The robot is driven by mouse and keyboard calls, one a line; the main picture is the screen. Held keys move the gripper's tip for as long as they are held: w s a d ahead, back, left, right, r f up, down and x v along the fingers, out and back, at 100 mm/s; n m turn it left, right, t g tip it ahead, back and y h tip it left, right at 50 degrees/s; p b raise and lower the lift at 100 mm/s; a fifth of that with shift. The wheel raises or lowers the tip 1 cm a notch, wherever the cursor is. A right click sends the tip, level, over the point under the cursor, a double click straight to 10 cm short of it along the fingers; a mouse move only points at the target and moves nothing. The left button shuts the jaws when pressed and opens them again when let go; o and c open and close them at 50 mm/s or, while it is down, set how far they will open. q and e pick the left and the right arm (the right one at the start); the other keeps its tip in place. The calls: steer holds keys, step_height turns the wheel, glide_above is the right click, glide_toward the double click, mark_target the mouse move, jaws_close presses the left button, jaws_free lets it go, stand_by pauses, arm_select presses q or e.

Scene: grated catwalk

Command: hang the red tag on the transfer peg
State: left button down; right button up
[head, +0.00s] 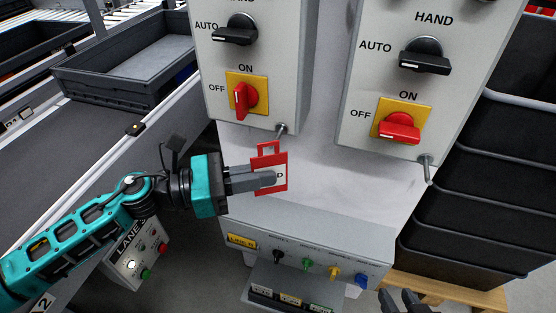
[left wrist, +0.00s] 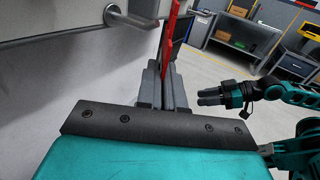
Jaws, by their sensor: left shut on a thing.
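The red tag (head: 283,161) has a pale label and a loop at its top. My left gripper (head: 268,179) is shut on its lower part and holds it upright. The tag shows edge-on in the left wrist view (left wrist: 168,40). One metal peg (head: 281,130) sticks out below the left switch panel, just above and right of the tag's loop. The tag appears off this peg; whether they touch is unclear. Another peg (head: 427,170) sits below the right panel. No readable label shows which is the transfer peg. My right gripper (head: 401,301) is empty, its fingers apart, at the bottom edge.
The left panel (head: 286,70) and right panel (head: 385,140) carry black and red rotary switches. A lower box (head: 320,255) with coloured knobs juts out below the tag. Black crates (head: 450,210) stack at right. A conveyor with a grey tray (head: 130,75) is at left.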

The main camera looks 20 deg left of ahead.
arm_select(q)
steer(key=shift+s, duration=1.7)
arm_select(e)
steer(key=shift+f, duration=0.1)
arm_select(q)
steer(key=shift+s, duration=0.15)
arm_select(e)
steer(key=shift+s, duration=0.1)
